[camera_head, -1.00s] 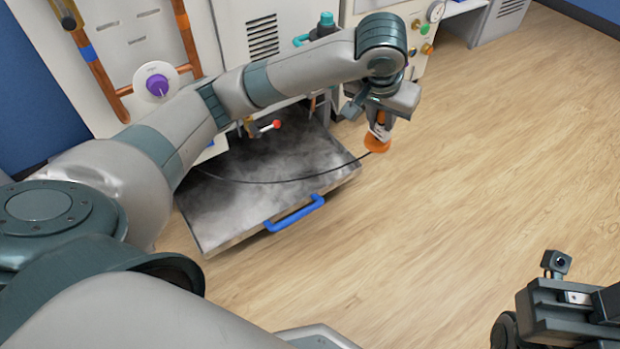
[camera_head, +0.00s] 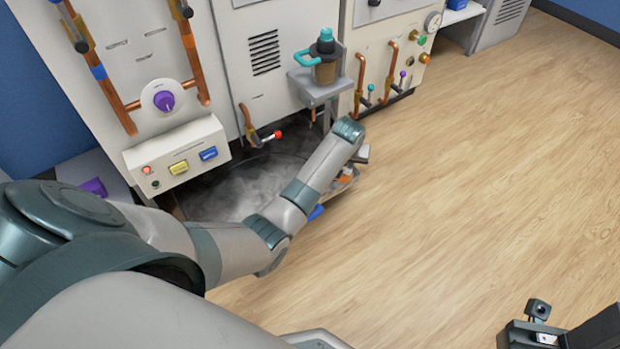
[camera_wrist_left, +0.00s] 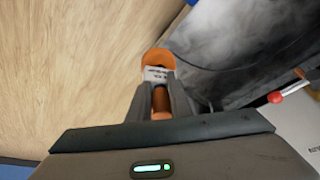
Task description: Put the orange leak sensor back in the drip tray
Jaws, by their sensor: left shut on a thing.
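The orange leak sensor (camera_wrist_left: 158,58), with a white printed label, is between the fingers of my left gripper (camera_wrist_left: 157,85), which is shut on it. In the head view my left arm hides most of the gripper, and only a bit of orange (camera_head: 345,179) shows. The grey, misty drip tray (camera_head: 235,192) is pulled out low under the cabinet. In the left wrist view the sensor overlaps the side of the tray (camera_wrist_left: 235,45); I cannot tell its height above it. A black cable runs from the sensor over the tray. My right gripper (camera_head: 545,335) is partly in view, fingertips unseen.
A red-tipped valve lever (camera_head: 272,136) sticks out above the tray. A small shelf with a teal-lidded jar (camera_head: 325,60) juts out to its right. A control box (camera_head: 178,156) overhangs the tray's left. The wood floor (camera_head: 470,180) is clear on the right.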

